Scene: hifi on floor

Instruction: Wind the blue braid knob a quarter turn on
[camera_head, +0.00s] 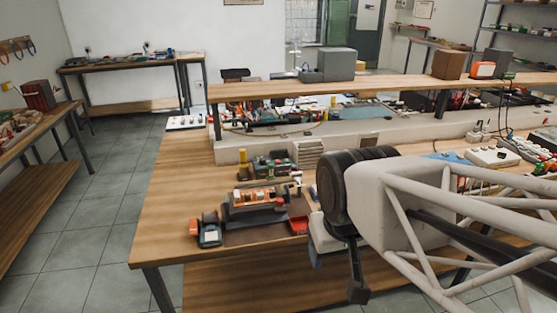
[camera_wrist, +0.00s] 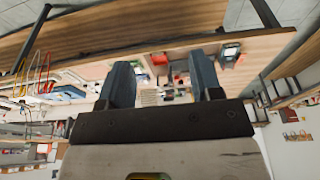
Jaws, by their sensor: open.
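I cannot make out a blue braid knob for certain in either view. On the wooden workbench (camera_head: 170,200) stands a dark device (camera_head: 255,205) with an orange top and small pale parts. A small red and teal-faced unit (camera_head: 208,231) is at its front left; a similar unit shows in the wrist view (camera_wrist: 230,54). My gripper (camera_head: 336,278) hangs at the bench's front edge, right of these devices, and hides part of the bench behind it. In the wrist view my gripper (camera_wrist: 161,72) has its two fingers wide apart, with nothing held between them.
A small red tray (camera_head: 299,225) lies right of the dark device. Another row of components (camera_head: 267,166) sits behind it. A raised shelf (camera_head: 385,84) with boxes crosses the bench's back. White units (camera_head: 491,157) stand at the right.

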